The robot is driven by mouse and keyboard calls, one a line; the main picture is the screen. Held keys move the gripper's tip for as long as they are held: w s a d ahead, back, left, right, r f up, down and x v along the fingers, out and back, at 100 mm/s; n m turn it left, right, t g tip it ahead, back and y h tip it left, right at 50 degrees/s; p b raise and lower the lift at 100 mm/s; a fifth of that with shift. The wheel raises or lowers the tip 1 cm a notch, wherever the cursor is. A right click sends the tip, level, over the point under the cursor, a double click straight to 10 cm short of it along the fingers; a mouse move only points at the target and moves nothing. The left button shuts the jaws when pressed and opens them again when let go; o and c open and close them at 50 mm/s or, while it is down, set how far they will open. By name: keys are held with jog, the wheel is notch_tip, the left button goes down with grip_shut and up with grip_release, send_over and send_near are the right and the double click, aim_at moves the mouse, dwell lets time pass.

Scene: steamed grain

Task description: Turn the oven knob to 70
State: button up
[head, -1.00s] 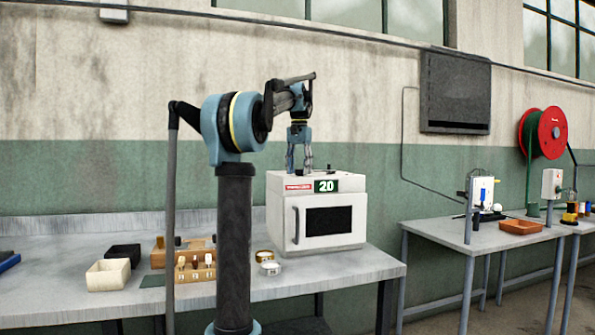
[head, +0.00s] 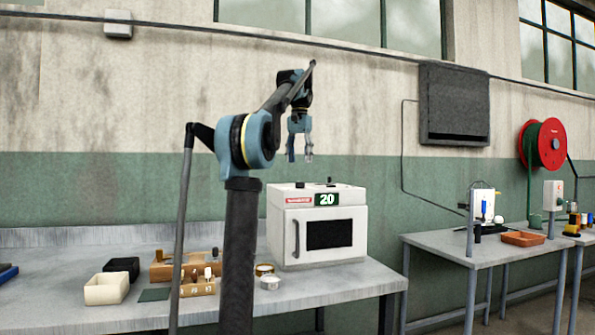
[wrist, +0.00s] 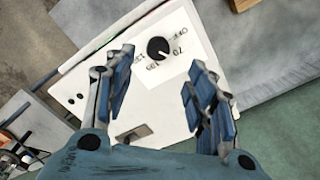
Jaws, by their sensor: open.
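The white oven (head: 284,225) stands on the grey bench with its dark-windowed door shut. Its front display (head: 327,199) reads 20. The black round oven knob (wrist: 158,48) is on the oven's top, on a white dial plate with OFF, 70, 100 and 130 printed around it. Which mark the knob points to is too small to tell. My gripper (head: 300,156) is open and empty, pointing down above the oven top and apart from it. In the wrist view the knob shows between the two spread fingers, near the fingertip end.
A dark metal switch plate (wrist: 134,134) is also on the oven top. Left of the oven are a cream box (head: 106,289), a black box (head: 122,267), wooden holders and small round tins (head: 270,282). A second bench (head: 480,250) stands to the right. The air above the oven is clear.

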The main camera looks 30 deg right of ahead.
jog(key=shift+r, duration=1.3)
